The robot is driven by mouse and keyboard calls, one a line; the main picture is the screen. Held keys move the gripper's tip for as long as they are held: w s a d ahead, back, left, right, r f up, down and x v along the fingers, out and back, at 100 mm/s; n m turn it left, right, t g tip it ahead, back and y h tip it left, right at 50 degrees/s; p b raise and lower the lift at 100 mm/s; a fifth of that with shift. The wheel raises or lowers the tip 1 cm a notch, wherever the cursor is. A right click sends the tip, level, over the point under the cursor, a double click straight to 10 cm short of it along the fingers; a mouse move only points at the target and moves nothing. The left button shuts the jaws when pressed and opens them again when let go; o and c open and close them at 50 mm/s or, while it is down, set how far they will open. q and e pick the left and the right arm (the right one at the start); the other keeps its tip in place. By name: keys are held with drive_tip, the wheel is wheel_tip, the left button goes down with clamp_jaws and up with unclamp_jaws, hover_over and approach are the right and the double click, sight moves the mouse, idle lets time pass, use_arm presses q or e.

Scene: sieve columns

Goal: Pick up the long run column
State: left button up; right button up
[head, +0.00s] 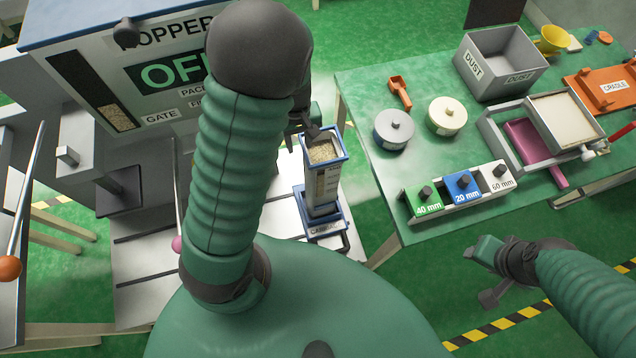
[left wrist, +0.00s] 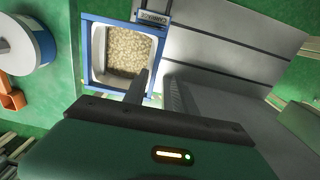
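The long run column is a tall grey column with a blue rim (head: 326,148), filled with pale grain. It stands upright on the blue carriage (head: 322,228). In the left wrist view its open mouth (left wrist: 88,62) shows from above, grain inside. My left gripper (head: 312,131) is at the column's top edge, partly hidden behind my arm. In the left wrist view its dark fingers (left wrist: 157,88) are apart, one over the mouth and one outside the near side wall; firm contact is not visible. My right gripper (head: 485,275) hangs away from the column, before the green table; its finger opening is unclear.
The hopper (head: 150,75) stands at left, marked OFF.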

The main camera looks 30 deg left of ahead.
sight(303, 156)
use_arm(q)
drive_tip(key=shift+w+d+f, duration=0.15)
drive_tip(key=shift+d+f, duration=0.1)
drive_tip(key=shift+f, duration=0.3)
drive_tip(key=shift+w+d+f, duration=0.15)
drive_tip(key=shift+d+f, duration=0.1)
drive_tip(key=shift+f, duration=0.3)
drive_tip(key=f, duration=0.1)
drive_tip(key=d+f, duration=0.1)
drive_tip(key=f, duration=0.1)
drive_tip(key=shift+s+d+f+b, duration=0.25)
drive_tip(key=shift+s+d+b, duration=0.05)
drive_tip(key=shift+s+b, duration=0.1)
drive_tip(key=shift+w+a+f, duration=0.1)
drive_tip(key=shift+a+f, duration=0.05)
drive_tip(key=shift+f, duration=0.2)
drive_tip(key=shift+w+a+f, duration=0.15)
drive_tip(key=shift+a+f, duration=0.05)
drive_tip(key=shift+a, duration=0.55)
drive_tip(key=shift+c, duration=3.2)
drive_tip(key=shift+d+r, duration=0.15)
drive_tip(key=shift+d, duration=0.45)
clamp_jaws()
drive_tip(key=shift+a, duration=0.5)
use_arm(e)
drive_tip(key=shift+w+d+f, duration=0.2)
drive_tip(key=shift+d+f, duration=0.35)
drive_tip(key=shift+f, duration=0.1)
